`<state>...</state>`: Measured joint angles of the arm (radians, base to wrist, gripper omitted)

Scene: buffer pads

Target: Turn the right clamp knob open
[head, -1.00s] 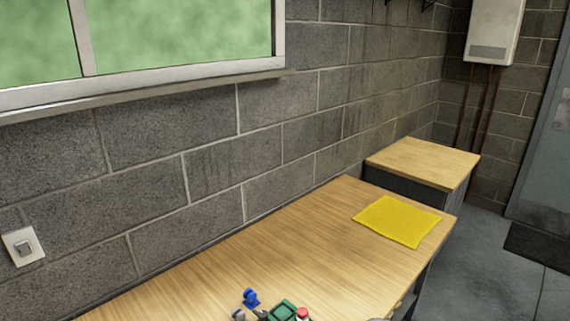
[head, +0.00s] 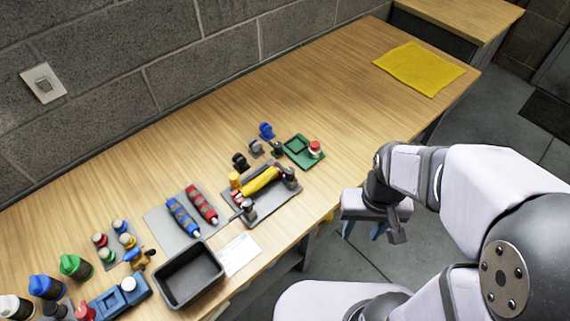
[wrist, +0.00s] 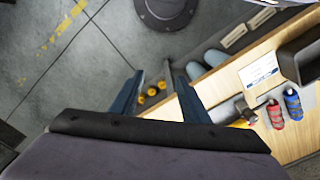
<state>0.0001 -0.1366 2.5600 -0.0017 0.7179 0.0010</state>
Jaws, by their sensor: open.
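A grey clamp fixture (head: 268,207) lies on the bench near its front edge, with a long yellow piece (head: 260,180) across it. A dark clamp knob (head: 290,178) stands at its right end, and another dark knob (head: 248,210) is at its front left. My gripper (head: 363,230) hangs beyond the bench's front edge, to the right of the fixture and apart from it. In the wrist view my gripper (wrist: 157,80) is open and empty, its two blue fingers spread over the floor and bench edge. Part of the fixture shows there beside the right finger, mostly hidden.
A green tray (head: 297,152) with a red-topped piece is behind the right knob. Red (head: 201,204) and blue (head: 183,216) rollers, a black bin (head: 190,272) and several bottles lie left. A yellow cloth (head: 419,68) is at far right. Bench between tray and cloth is clear.

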